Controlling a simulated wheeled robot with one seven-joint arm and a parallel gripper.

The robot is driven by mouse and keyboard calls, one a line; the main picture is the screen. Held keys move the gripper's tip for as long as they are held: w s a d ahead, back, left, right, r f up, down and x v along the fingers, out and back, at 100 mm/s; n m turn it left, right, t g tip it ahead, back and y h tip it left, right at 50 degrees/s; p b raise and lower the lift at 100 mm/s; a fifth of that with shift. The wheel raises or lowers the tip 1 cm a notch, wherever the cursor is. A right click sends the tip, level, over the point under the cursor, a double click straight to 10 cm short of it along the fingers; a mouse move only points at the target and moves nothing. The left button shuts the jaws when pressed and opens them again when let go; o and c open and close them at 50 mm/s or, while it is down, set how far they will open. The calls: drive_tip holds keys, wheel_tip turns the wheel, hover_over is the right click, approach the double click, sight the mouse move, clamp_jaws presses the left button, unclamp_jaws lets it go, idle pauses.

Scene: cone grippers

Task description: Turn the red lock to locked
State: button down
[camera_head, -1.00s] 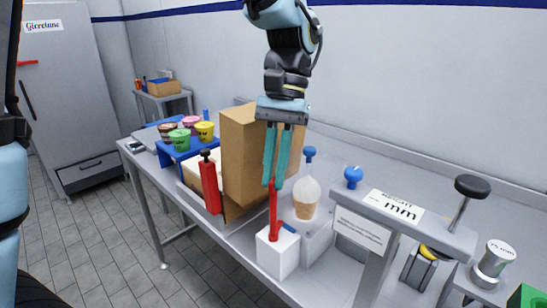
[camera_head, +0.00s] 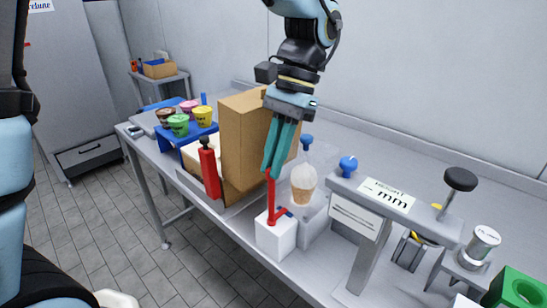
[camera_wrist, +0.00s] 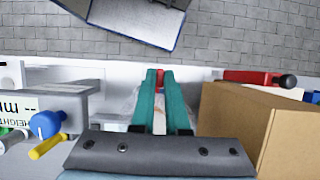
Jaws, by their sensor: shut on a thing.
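The red lock (camera_head: 271,203) is an upright red lever on top of a white box (camera_head: 276,238) at the front edge of the bench. A small blue part sits beside its base. My gripper (camera_head: 270,174) reaches down from above, its teal fingers shut on the top of the red lever. The fingers tilt slightly in the head view. In the wrist view, a red piece (camera_wrist: 160,76) shows between the fingertips (camera_wrist: 160,73); the rest of the lever is largely hidden there.
An ice cream cone (camera_head: 303,185) stands just right. A grey height gauge (camera_head: 395,205) with blue knobs is farther right.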

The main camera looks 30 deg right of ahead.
drive_tip(key=c, duration=0.9)
unclamp_jaws()
drive_tip(key=b+v, duration=0.2)
drive_tip(key=v, duration=0.9)
drive_tip(key=shift+f, duration=0.1)
